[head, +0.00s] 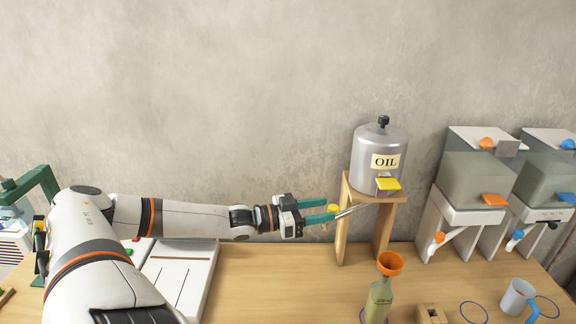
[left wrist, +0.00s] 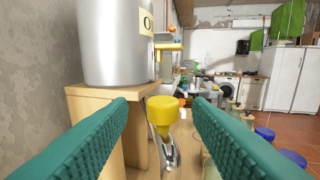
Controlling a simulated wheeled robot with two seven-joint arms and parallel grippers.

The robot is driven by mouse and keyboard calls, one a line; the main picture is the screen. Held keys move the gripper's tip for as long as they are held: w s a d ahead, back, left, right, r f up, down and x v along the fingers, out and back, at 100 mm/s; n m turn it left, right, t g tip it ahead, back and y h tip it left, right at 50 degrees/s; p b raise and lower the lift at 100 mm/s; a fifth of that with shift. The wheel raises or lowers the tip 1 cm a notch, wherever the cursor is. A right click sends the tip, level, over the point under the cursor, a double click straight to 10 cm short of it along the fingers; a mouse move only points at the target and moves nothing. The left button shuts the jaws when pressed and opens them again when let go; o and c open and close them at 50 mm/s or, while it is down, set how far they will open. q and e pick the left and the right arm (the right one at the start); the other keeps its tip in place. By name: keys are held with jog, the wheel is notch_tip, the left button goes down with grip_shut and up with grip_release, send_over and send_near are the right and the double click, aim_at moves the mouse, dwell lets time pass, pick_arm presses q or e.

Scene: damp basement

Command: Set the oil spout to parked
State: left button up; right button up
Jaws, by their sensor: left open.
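The grey metal oil tank (head: 375,163), labelled OIL, stands on a wooden stand (head: 341,230); its lower part also shows in the left wrist view (left wrist: 112,50). A thin silver spout (head: 362,203) sticks out to the left below the tank, with a yellow knob (head: 334,208) near its outer end. A yellow lever (head: 388,183) is on the tank's front. My left gripper (head: 330,210) is open, its green fingers at the knob. In the left wrist view the yellow knob (left wrist: 163,110) shows between the fingers, with visible gaps on both sides. My right gripper is not in view.
A bottle (head: 379,300) with an orange funnel (head: 390,263) stands in front of the stand. Two clear-sided dispensers (head: 475,180) are at right, with a mug (head: 516,297) before them. A white panel (head: 182,275) lies under my left arm. Bare table (head: 285,280) shows between.

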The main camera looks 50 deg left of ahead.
pick_arm(q)
jog(key=p+v, duration=0.4)
jog(key=v, duration=0.4)
jog(key=shift+s+a, duration=0.15)
jog(key=shift+s, duration=0.05)
dwell(0.3)
